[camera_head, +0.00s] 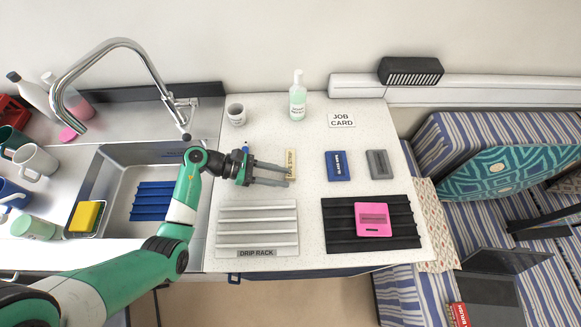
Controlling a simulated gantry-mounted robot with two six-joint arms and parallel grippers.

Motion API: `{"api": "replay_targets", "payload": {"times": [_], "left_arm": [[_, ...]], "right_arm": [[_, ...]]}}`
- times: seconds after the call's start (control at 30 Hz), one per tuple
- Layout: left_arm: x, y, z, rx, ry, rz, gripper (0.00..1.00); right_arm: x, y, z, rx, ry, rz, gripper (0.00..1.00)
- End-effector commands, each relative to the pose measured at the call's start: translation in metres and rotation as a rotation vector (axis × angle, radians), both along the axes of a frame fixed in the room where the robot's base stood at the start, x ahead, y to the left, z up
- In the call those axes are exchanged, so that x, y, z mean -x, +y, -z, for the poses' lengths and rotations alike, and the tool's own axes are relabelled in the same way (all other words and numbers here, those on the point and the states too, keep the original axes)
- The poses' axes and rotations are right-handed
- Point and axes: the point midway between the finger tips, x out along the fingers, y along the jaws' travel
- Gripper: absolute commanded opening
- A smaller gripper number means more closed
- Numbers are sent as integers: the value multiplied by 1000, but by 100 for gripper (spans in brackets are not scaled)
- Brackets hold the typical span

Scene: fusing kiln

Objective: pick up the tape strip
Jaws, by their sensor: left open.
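A narrow beige strip with small lettering (291,158), which looks like the tape strip, lies upright in the picture on the speckled white counter. My left gripper (287,176) reaches in from the left with its fingers pointing right. It is open, and its fingertips are at the strip's lower end, partly covering it. I cannot tell whether the fingers touch the strip or hover above it. My right gripper is not in view.
A blue block (337,173) and a grey block (379,164) lie to the right. In front are a white drip rack (258,229) and a black ribbed mat (342,237) bearing a pink block (374,220). A cup (236,115) and soap bottle (298,101) stand behind.

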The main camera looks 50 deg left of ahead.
Motion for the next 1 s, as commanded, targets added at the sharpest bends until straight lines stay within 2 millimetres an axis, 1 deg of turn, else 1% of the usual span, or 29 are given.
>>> {"api": "replay_targets", "payload": {"times": [0.03, 0.1, 0.27, 0.3, 0.47, 0.5, 0.53, 1.0], "left_arm": [[-4, -4, 4, 0, 0, 2, 41], [-7, -6, 4, -1, -1, 0, 41], [-7, -6, 4, -1, -1, -1, 41], [-7, -6, 4, 0, 0, -1, 39], [-7, -6, 4, 0, 0, -1, 11], [-7, -6, 4, 0, 0, -1, 3], [-7, -6, 4, 0, 0, -1, 0], [-7, -6, 3, 0, -2, -1, 0]], "right_arm": [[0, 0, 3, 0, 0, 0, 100], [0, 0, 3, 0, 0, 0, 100], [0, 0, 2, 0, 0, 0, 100], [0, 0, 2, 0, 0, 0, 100], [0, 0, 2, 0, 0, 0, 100], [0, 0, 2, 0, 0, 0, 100], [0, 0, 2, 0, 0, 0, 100], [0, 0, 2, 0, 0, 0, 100]]}}
